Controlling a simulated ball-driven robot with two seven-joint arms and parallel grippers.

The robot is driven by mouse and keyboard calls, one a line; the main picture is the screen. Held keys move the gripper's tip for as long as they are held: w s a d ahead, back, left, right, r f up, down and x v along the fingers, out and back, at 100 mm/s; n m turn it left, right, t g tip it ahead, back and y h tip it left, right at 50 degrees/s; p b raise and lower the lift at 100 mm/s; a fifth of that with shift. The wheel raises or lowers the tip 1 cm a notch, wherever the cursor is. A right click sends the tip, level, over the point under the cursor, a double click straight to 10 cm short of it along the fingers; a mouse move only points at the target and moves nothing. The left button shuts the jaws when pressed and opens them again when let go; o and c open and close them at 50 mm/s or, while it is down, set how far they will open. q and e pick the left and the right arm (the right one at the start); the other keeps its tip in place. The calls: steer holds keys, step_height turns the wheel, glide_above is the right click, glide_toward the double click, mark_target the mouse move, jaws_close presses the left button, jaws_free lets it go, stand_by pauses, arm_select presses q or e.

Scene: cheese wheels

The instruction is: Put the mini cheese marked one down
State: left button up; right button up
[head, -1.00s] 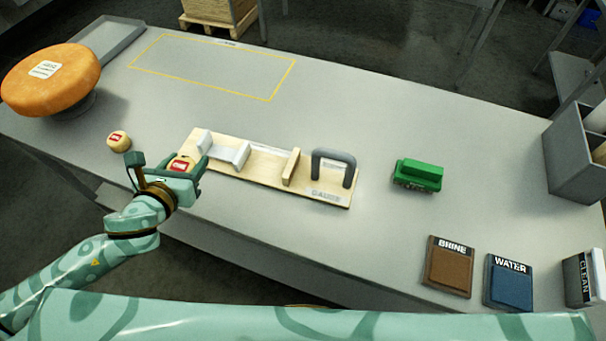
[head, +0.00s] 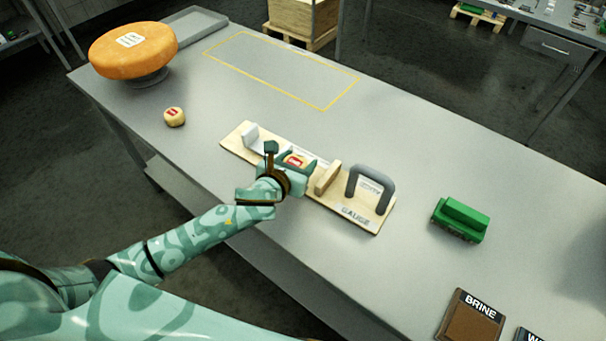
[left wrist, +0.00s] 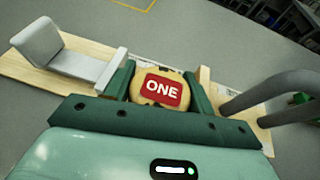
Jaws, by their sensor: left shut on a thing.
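The mini cheese marked ONE (left wrist: 162,90) is a small pale round cheese with a red label, facing the camera in the left wrist view. It also shows in the head view (head: 296,160). My left gripper (head: 292,163) is shut on it, with green fingers on both sides. The gripper is over the middle of the wooden gauge board (head: 355,215), between a white block and an upright wooden piece (head: 328,178). I cannot tell whether the cheese touches the board. My right gripper is not in view.
Another mini cheese with a red label (head: 174,117) stands left of the board. A large orange wheel (head: 133,52) stands on a round support at the back left. A green brush-like block (head: 459,220) and a BRINE pad (head: 471,319) are right. The yellow-outlined area (head: 285,65) is empty.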

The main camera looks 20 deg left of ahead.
arm_select(q)
steer(key=shift+w+d+f, duration=0.2)
steer(key=shift+w+f, duration=0.15)
steer(key=shift+f, duration=0.15)
steer(key=f+b, duration=0.1)
steer(key=f, duration=0.1)
steer(key=f+b, duration=0.1)
steer(key=shift+w+d+f, duration=0.15)
steer(key=shift+d+f, duration=0.05)
steer(key=shift+f, duration=0.2)
steer(key=shift+r, duration=0.15)
steer(key=o, duration=0.7)
steer(key=shift+o, duration=0.2)
steer(key=shift+s+r, duration=0.2)
steer(key=shift+s, duration=0.1)
steer(key=p+v, duration=0.3)
steer(key=v, duration=0.8)
steer(key=shift+s+a, duration=0.1)
steer(key=shift+s, duration=0.1)
